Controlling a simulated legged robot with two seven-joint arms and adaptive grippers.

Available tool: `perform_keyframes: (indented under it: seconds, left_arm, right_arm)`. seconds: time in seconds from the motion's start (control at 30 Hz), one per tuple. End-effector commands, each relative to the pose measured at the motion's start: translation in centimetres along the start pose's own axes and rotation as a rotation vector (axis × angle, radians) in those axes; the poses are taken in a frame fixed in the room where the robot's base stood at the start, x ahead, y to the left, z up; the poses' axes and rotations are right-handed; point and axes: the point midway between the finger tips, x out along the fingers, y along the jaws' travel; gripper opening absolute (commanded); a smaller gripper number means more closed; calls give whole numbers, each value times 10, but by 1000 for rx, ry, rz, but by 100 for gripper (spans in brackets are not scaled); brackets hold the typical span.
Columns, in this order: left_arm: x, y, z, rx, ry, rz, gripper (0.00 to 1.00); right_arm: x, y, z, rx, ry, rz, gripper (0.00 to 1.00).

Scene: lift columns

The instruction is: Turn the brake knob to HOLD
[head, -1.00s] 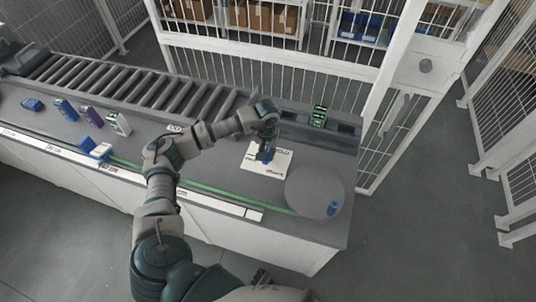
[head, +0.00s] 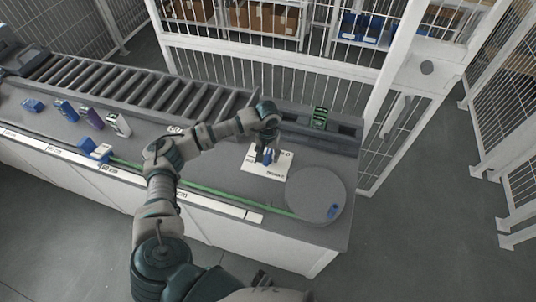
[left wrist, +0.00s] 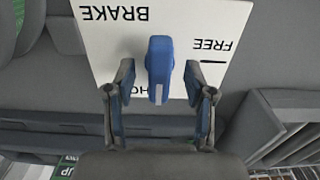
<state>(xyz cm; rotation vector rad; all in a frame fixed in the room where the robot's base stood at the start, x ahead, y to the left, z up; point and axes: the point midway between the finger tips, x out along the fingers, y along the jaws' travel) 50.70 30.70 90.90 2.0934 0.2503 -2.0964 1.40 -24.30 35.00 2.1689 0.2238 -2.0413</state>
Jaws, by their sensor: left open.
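The blue brake knob (left wrist: 160,68) sits on a white plate (left wrist: 100,40) with the words BRAKE, FREE and a partly covered label starting with HO. Its white pointer mark faces down in the left wrist view, beside the HO letters and away from the FREE line. My left gripper (left wrist: 160,100) is open, one finger on each side of the knob, with gaps showing. In the head view my left gripper (head: 266,156) is over the plate (head: 256,168) and largely hides the knob. A dark part at the bottom edge may be my right gripper (head: 262,279); its fingers are unclear.
A round grey disc (head: 316,194) with a small blue piece lies right of the plate. A green strip (head: 200,186) runs along the counter. A roller conveyor (head: 140,84) is behind, with several small boxes at left. A white fence (head: 290,65) stands beyond the counter.

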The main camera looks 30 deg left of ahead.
Motion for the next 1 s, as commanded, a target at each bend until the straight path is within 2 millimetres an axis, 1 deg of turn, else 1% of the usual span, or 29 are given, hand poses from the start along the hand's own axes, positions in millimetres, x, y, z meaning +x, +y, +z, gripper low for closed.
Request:
perform_keyframes:
  seconds: [0.17, 0.8, 0.9, 1.0]
  left_arm:
    - [-16, 0, 0, 0, 3, 1, 54]
    - [-86, 0, 0, 0, 2, 0, 54]
    - [-90, 0, 0, 0, 0, 0, 54]
    - [-90, 0, 0, 0, 0, 0, 54]
  right_arm:
    - [-8, 1, -3, 0, 4, 1, 54]
    - [-46, 3, -13, 0, 16, 4, 54]
    - [-48, 3, -14, 0, 17, 4, 54]
    - [-47, 3, -14, 0, 16, 4, 54]
